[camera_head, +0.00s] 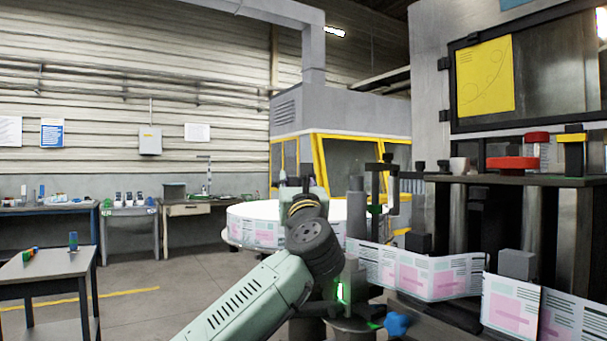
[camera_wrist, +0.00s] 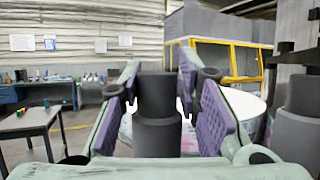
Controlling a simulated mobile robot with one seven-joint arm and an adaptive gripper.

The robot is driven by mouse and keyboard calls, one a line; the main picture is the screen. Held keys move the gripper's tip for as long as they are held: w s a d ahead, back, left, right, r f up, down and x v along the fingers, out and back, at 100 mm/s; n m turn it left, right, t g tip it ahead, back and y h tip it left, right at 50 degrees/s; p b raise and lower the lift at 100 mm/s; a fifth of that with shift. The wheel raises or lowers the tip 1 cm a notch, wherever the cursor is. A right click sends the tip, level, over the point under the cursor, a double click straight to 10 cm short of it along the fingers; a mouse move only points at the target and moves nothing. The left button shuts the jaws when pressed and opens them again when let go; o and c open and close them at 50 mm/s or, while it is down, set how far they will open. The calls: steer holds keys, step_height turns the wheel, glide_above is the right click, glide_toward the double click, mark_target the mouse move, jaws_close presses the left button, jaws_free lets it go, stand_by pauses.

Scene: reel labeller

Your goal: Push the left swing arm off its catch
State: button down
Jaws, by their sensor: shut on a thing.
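My gripper (camera_wrist: 158,78) points away from me, with a purple-padded finger on each side of a dark grey upright roller (camera_wrist: 157,135). It is shut on this stepped roller, which stands upright between the pads. In the head view my gripper (camera_head: 308,188) is mostly hidden behind my own wrist, and the held roller cannot be made out clearly there. A second grey post (camera_head: 356,205) stands just to the right; a similar post (camera_wrist: 298,118) shows at the right of the wrist view. I cannot tell the left swing arm's lower part or its catch.
A white reel (camera_head: 262,222) lies behind my wrist. A printed label web (camera_head: 410,272) runs to the right past grey blocks. A blue knob (camera_head: 397,324) sits low in front. A dark shelf (camera_head: 470,179) bounds the right. Open floor lies left, beyond a small table (camera_head: 45,265).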

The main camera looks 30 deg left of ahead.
steer(key=shift+w+a+t+h, duration=0.2)
steer(key=shift+a+t+h, duration=0.1)
steer(key=shift+a, duration=0.25)
steer(key=shift+w+a+p, duration=0.25)
steer(key=shift+w+p, duration=0.2)
steer(key=shift+w, duration=0.05)
steer(key=c, duration=1.3)
jaws_free()
steer(key=shift+w, duration=0.1)
steer(key=shift+d, duration=0.1)
steer(key=v, duration=1.2)
steer(key=shift+f, duration=0.1)
